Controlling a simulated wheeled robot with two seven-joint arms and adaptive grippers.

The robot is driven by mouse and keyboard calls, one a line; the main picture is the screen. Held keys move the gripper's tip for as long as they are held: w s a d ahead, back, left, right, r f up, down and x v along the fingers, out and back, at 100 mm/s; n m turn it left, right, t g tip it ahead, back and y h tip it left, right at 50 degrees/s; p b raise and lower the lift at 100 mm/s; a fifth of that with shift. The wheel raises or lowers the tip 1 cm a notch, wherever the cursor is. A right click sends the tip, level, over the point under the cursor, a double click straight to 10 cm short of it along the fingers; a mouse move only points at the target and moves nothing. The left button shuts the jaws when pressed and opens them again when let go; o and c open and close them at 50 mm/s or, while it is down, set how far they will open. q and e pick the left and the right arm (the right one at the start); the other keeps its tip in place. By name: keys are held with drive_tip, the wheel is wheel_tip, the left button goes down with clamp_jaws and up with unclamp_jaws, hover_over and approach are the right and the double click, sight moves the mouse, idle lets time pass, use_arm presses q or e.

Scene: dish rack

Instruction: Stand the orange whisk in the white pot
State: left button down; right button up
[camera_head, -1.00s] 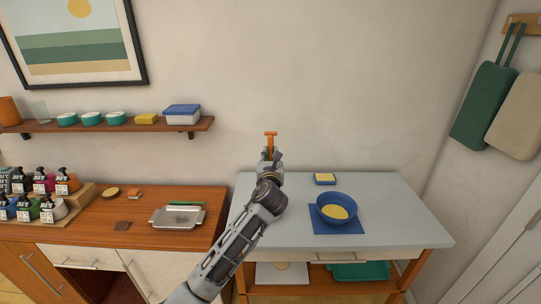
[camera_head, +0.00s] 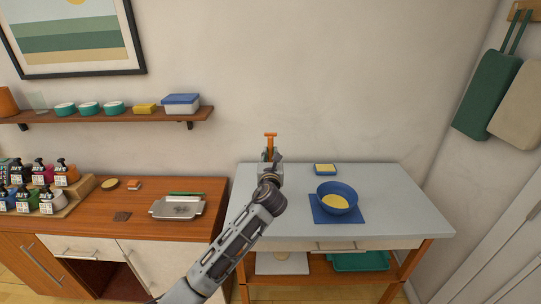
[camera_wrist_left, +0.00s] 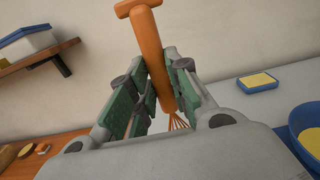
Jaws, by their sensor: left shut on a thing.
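The orange whisk (camera_head: 270,139) is held upright in my left gripper (camera_head: 270,157), above the back left part of the grey table. In the left wrist view the whisk's handle (camera_wrist_left: 150,50) with its crossbar top leans slightly, between the green-padded fingers of the gripper (camera_wrist_left: 152,95). Its thin orange wires (camera_wrist_left: 178,122) show below the fingers. The white pot cannot be made out in either view; my left gripper and forearm cover part of the table. My right gripper is not in view.
On the grey table (camera_head: 400,215) are a blue bowl (camera_head: 329,189) on a blue mat (camera_head: 325,214) and a blue-yellow sponge dish (camera_head: 325,169). The wooden counter (camera_head: 90,228) at left holds a metal tray (camera_head: 160,210) and several bottles. A wall shelf (camera_head: 60,126) runs above.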

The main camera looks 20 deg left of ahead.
use_arm(q)
drive_tip(key=shift+f+b, duration=0.3)
drive_tip(key=shift+f, duration=0.55)
drive_tip(key=shift+f, duration=0.1)
drive_tip(key=c, duration=1.3)
unclamp_jaws()
drive_tip(key=shift+o, duration=0.2)
drive_tip(key=shift+s, duration=0.15)
drive_tip(key=v, duration=1.1)
drive_tip(key=shift+s, duration=0.35)
drive_tip(key=shift+d, duration=0.1)
